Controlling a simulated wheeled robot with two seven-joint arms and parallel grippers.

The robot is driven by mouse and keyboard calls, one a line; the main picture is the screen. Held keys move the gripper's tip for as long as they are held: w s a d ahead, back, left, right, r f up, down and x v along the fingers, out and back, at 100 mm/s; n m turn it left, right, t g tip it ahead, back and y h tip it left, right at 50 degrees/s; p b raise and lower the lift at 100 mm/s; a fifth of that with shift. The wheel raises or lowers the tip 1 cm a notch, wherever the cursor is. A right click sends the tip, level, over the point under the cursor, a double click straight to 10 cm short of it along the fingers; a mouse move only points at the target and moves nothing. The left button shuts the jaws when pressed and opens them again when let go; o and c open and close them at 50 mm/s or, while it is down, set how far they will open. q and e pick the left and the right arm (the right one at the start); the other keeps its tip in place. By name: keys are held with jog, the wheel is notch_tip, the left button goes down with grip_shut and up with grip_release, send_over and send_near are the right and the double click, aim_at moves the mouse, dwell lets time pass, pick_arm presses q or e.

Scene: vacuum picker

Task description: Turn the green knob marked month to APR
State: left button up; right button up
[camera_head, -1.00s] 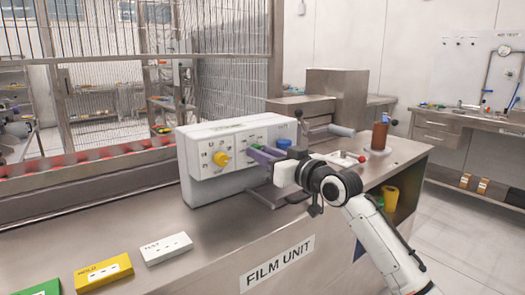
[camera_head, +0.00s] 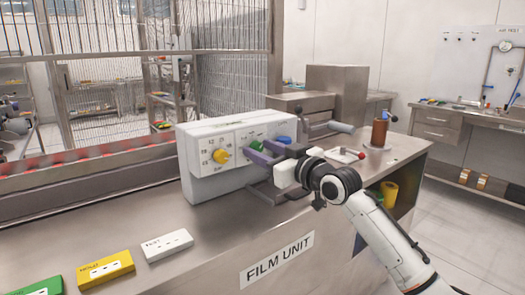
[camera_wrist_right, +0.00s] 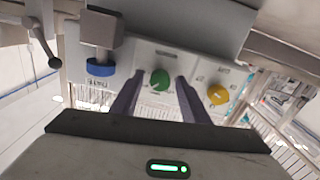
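The green knob (camera_head: 256,144) is on the front of a white control box, between a yellow knob (camera_head: 221,156) and a blue knob (camera_head: 283,141). In the right wrist view the green knob (camera_wrist_right: 160,78) shows between my two purple fingers. My right gripper (camera_head: 260,151) is open, with its fingers on either side of the knob. The fingers look apart from it, but exact depth is hard to judge. The markings around the knob are too small to read, so its setting cannot be told. My left gripper is out of view.
The control box (camera_head: 200,191) stands on a steel counter (camera_head: 216,235). White, yellow and green blocks lie at the front left. A red-tipped lever (camera_head: 361,155) and a brown cylinder (camera_head: 379,135) are to the right. A wire cage stands behind.

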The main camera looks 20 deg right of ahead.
jog(key=shift+s, duration=0.15)
jog(key=v, duration=1)
dwell(0.4)
